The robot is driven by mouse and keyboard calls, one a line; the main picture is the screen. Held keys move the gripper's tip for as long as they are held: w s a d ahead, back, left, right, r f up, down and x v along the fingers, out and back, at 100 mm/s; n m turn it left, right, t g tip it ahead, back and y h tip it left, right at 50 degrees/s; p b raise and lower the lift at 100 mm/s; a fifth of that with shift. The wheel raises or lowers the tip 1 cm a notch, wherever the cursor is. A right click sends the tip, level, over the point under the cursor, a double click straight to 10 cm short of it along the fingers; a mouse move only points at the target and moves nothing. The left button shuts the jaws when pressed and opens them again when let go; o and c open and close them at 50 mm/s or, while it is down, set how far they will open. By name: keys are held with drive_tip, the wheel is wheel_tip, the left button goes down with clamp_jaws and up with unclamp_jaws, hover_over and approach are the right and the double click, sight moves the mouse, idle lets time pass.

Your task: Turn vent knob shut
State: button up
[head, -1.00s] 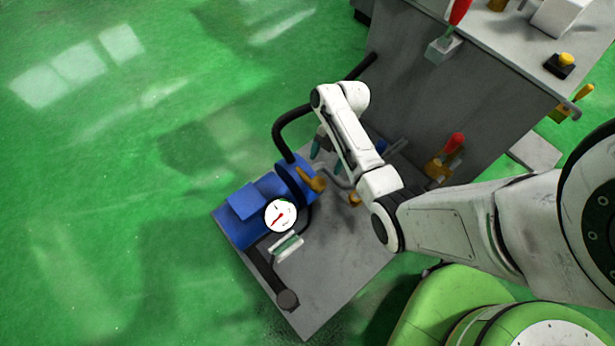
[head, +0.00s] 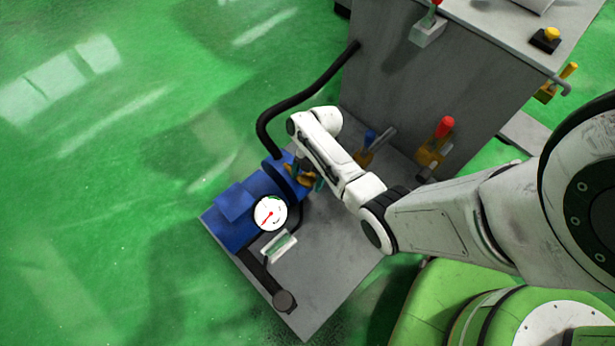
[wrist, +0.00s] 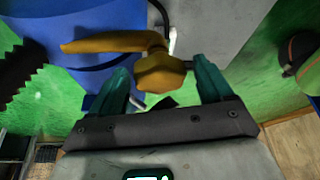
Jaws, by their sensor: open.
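The vent knob appears to be the orange-yellow piece on the blue pump unit; in the wrist view it has a faceted hub (wrist: 161,73) and a curved lever (wrist: 105,42) reaching left. My gripper (wrist: 163,80) is open, with one teal finger on each side of the hub. Gaps show between the hub and both fingers, but I cannot tell the depth.
A white gauge (head: 270,213) with a red needle sits on the pump. A black hose (head: 300,100) arcs behind it to the grey cabinet (head: 440,85). Red-handled (head: 444,128) and blue-handled (head: 370,137) valves stand to the right. The plate's front (head: 320,270) is mostly clear.

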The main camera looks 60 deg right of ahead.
drive_tip(key=shift+c, duration=0.4)
drive_tip(key=c, duration=0.9)
drive_tip(key=shift+c, duration=0.2)
drive_tip(key=m+p, duration=0.1)
drive_tip(key=m, duration=0.1)
drive_tip(key=m+t+p, duration=0.1)
drive_tip(key=shift+a+r+m+t+p, duration=0.1)
drive_tip(key=shift+r+m+t+p, duration=0.05)
drive_tip(key=shift+m+t+p, duration=0.2)
drive_tip(key=m+p, duration=0.1)
drive_tip(key=m, duration=0.1)
drive_tip(key=m+t+h+p, duration=0.1)
drive_tip(key=m, duration=0.2)
drive_tip(key=shift+m+t, duration=0.25)
drive_tip(key=m+t+h+p, duration=0.1)
drive_tip(key=m+h+p, duration=0.1)
drive_tip(key=m, duration=0.3)
drive_tip(key=shift+w+m+h+p, duration=0.2)
drive_tip(key=shift+m+h+p, duration=0.55)
drive_tip(key=shift+m, duration=1.15)
